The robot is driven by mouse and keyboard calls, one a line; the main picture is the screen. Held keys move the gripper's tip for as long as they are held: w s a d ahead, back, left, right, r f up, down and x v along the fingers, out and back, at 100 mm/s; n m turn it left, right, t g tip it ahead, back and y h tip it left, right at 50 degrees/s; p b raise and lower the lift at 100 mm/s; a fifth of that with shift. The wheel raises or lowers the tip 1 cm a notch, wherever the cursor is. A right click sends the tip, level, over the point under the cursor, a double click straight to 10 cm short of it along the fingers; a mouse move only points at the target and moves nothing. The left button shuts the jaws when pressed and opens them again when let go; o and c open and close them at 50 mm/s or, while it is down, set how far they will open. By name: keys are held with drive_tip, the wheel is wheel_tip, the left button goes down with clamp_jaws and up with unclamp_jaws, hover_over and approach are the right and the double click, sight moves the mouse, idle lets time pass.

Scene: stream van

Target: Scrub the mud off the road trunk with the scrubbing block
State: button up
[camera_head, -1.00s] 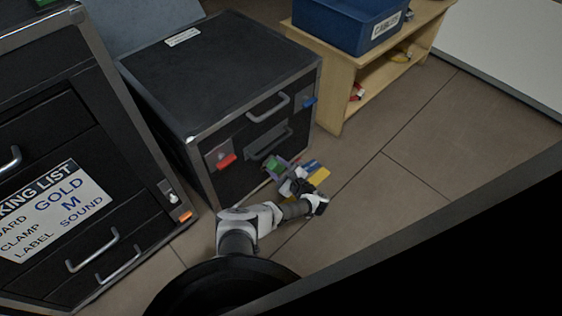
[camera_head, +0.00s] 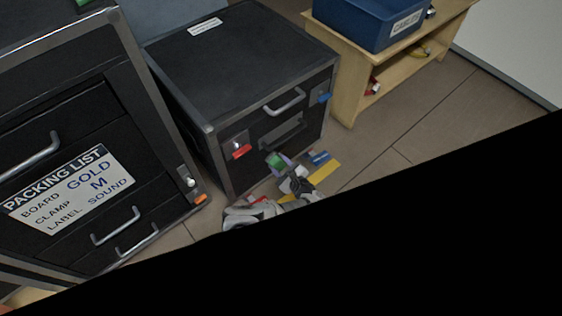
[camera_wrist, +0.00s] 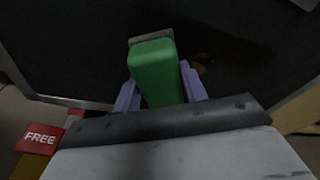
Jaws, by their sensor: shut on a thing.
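The road trunk (camera_head: 245,60) is a black case with metal edges, in the middle of the head view. Its dark panel fills the background of the wrist view (camera_wrist: 75,45). My gripper (camera_head: 280,166) is low in front of the trunk's handled side. In the wrist view its purple fingers (camera_wrist: 160,92) are shut on the green scrubbing block (camera_wrist: 155,72), whose grey far end points at the panel. I cannot tell whether the block touches it. A small brownish patch, perhaps mud (camera_wrist: 201,66), shows on the panel just right of the block.
A second black case with a packing list (camera_head: 72,187) stands at the left. A wooden shelf (camera_head: 345,85) with a blue bin (camera_head: 365,25) stands behind right. A yellow flat thing (camera_head: 326,173) lies by my gripper. A red FREE label (camera_wrist: 40,138) shows too. Black hides the lower right.

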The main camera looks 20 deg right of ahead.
drive_tip(key=shift+r, duration=0.4)
drive_tip(key=shift+w+d+f+b, duration=0.15)
drive_tip(key=shift+d+b, duration=0.15)
drive_tip(key=shift+d, duration=0.1)
drive_tip(key=shift+w+d+f+b, duration=0.1)
drive_tip(key=shift+w+d+b, duration=0.05)
drive_tip(key=shift+d+b, duration=0.15)
drive_tip(key=shift+w+d+r+b, duration=0.1)
drive_tip(key=shift+w+d+b, duration=0.15)
drive_tip(key=shift+d, duration=0.25)
drive_tip(key=shift+w+d+b, duration=0.1)
drive_tip(key=shift+d+b, duration=0.15)
drive_tip(key=shift+d, duration=0.25)
drive_tip(key=d+b, duration=0.1)
drive_tip(key=w+d+b, duration=0.1)
drive_tip(key=d, duration=0.1)
drive_tip(key=shift+w+d+r, duration=0.15)
drive_tip(key=shift+d, duration=0.05)
